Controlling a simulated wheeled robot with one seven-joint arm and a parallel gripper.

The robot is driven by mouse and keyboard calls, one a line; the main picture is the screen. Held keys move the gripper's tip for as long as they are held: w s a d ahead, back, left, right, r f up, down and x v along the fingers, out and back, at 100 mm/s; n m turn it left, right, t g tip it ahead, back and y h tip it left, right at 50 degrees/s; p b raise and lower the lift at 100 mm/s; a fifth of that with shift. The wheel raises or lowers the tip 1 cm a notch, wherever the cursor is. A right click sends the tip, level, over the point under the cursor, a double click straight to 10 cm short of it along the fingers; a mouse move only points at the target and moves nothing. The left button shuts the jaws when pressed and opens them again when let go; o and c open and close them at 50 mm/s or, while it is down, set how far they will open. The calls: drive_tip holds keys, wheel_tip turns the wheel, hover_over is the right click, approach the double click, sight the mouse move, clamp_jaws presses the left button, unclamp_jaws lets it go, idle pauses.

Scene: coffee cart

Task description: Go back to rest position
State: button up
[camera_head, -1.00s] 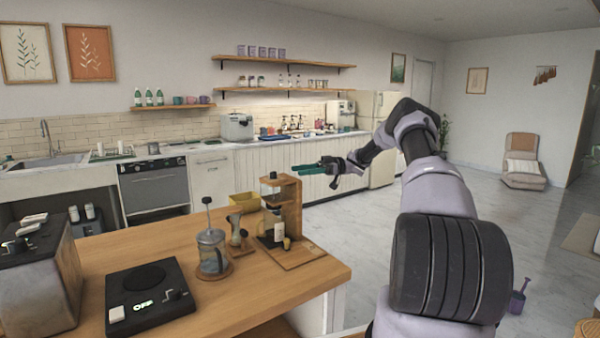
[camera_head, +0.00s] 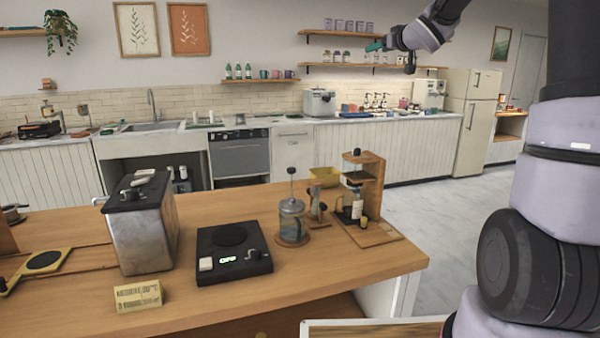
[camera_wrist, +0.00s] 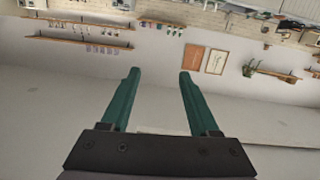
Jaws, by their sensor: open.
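My gripper (camera_head: 375,46) is raised high in the upper right of the head view, in front of the wall shelves and well above the counter. In the wrist view its two green fingers (camera_wrist: 156,82) stand wide apart with nothing between them. That view appears upside down and shows the far wall, shelves and picture frames. My arm rises along the right side of the head view, and part of it runs out of the top of the picture.
The wooden counter (camera_head: 330,277) bears a metal box-shaped machine (camera_head: 147,235), a black scale (camera_head: 232,262), a French press (camera_head: 291,220), a wooden stand (camera_head: 373,190) and a yellow sign (camera_head: 138,295). Open floor (camera_head: 440,215) lies to the right, before a fridge (camera_head: 478,95).

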drive_tip(key=s+d+f+m+g+h, duration=0.1)
drive_tip(key=s+d+m+g+h, duration=0.15)
drive_tip(key=s, duration=0.75)
drive_tip(key=s+d+f+m+g+h, duration=0.1)
drive_tip(key=s+d+m+h, duration=0.2)
drive_tip(key=s, duration=0.6)
drive_tip(key=s+a+f+g+y, duration=0.1)
drive_tip(key=s+a+f, duration=0.1)
drive_tip(key=s, duration=0.6)
drive_tip(key=s+a+f+m+g+y, duration=0.1)
drive_tip(key=s+a+f+g, duration=0.1)
drive_tip(key=s+f, duration=0.3)
drive_tip(key=s+a+f+m+g+y, duration=0.1)
drive_tip(key=s+f, duration=0.3)
drive_tip(key=s, duration=0.7)
drive_tip(key=shift+s+a+f+g, duration=0.2)
drive_tip(key=shift+a+g, duration=0.2)
drive_tip(key=shift+g, duration=0.35)
